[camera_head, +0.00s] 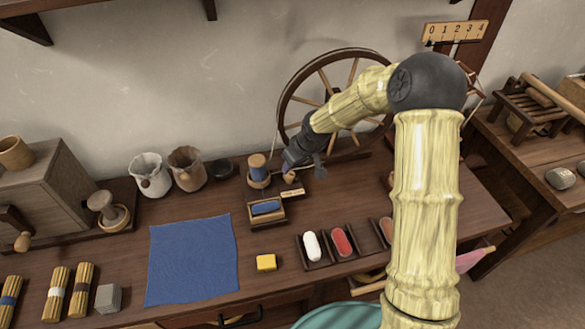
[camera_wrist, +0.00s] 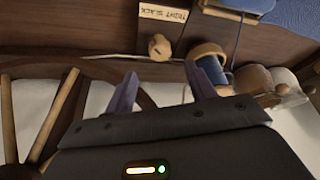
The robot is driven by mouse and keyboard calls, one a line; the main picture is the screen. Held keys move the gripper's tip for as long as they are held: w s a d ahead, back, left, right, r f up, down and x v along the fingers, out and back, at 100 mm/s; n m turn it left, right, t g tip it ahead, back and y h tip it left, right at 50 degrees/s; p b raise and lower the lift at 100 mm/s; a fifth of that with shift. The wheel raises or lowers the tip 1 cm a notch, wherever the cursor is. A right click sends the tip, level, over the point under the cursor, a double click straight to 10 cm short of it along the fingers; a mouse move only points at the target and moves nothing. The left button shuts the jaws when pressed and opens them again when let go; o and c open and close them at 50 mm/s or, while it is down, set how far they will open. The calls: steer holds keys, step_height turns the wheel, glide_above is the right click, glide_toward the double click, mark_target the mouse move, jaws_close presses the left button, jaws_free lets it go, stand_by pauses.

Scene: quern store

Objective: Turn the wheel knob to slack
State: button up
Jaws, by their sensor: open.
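The wheel knob (camera_wrist: 159,47) is a small pale wooden knob on the dark wooden base; in the wrist view it lies just beyond my fingertips, between their lines. It also shows in the head view (camera_head: 289,177), partly covered by my gripper. A cream label (camera_wrist: 163,13) reading TIGHT and SLACK, upside down in the wrist view, is beside it. Which word the knob points to cannot be told. The spinning wheel (camera_head: 283,100) stands behind. My gripper (camera_wrist: 163,86) is open and empty, its two fingers spread and apart from the knob; it is also in the head view (camera_head: 305,168).
A spool of blue thread (camera_wrist: 208,68) stands close beside the right finger in the wrist view. A blue-filled tray (camera_head: 267,221), red and white shuttle-like pieces, a yellow block (camera_head: 266,262) and a blue cloth (camera_head: 192,260) lie on the bench. Wheel spokes (camera_wrist: 58,115) are close on the left.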

steer(key=p+v, duration=0.1)
steer(key=v, duration=0.8)
steer(key=shift+r, duration=0.25)
steer(key=shift+d, duration=0.1)
steer(key=s+d+r+m+g+h+p, duration=0.1)
steer(key=s+d+m, duration=0.3)
steer(key=s+d, duration=0.5)
steer(key=s+d+r+m+h, duration=0.15)
steer(key=s+d+m, duration=0.3)
steer(key=s, duration=0.85)
steer(key=w+p+v, duration=0.3)
steer(key=p+v, duration=1)
steer(key=shift+r+n+p, duration=0.35)
steer(key=shift+r, duration=0.05)
steer(key=shift+w, duration=0.1)
